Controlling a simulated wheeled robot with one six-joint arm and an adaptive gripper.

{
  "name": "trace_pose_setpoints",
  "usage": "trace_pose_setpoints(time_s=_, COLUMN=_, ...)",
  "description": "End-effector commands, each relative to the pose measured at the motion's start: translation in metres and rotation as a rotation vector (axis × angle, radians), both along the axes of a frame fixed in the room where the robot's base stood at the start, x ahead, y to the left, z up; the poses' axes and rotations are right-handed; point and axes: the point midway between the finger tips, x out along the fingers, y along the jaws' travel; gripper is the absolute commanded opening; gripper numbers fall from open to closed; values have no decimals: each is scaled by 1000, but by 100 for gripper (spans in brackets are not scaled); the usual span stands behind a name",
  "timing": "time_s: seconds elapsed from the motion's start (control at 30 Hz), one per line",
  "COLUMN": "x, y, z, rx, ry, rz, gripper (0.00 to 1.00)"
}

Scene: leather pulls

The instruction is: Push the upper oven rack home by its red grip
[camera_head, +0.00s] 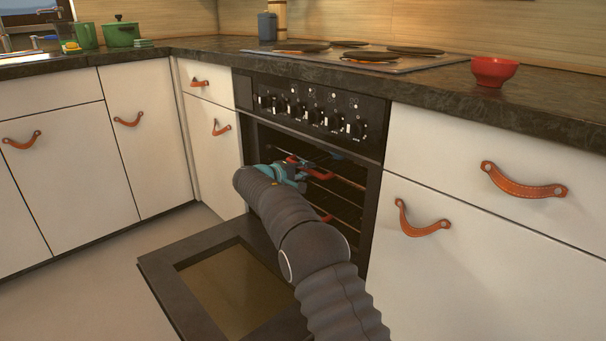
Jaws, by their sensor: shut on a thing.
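The oven (376,195) stands open in the cabinet row. Its upper rack (345,189) is inside the cavity, with a red grip (320,175) at its front. My gripper (305,165), teal and dark, is at the oven mouth and is shut on this red grip. My dark ribbed arm hides part of the cavity and the rack's left side. How far the rack stands out is hard to tell. A second red grip (326,217) shows lower down, on a lower rack.
The oven door (160,275) is folded down below my arm. White cabinets with leather pulls (424,220) flank the oven. A cooktop (365,57) and a red bowl (493,71) are on the dark counter. Open floor (100,270) lies at the left.

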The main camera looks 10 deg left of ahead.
Motion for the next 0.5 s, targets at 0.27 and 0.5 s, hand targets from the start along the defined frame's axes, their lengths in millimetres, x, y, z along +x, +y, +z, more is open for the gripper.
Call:
trace_pose_setpoints(time_s=0.27, x=-3, y=10, z=0, rx=0, ry=0, rz=12, gripper=0)
trace_pose_setpoints(time_s=0.5, x=-5, y=12, z=0, rx=-1, ry=1, rz=15, gripper=43)
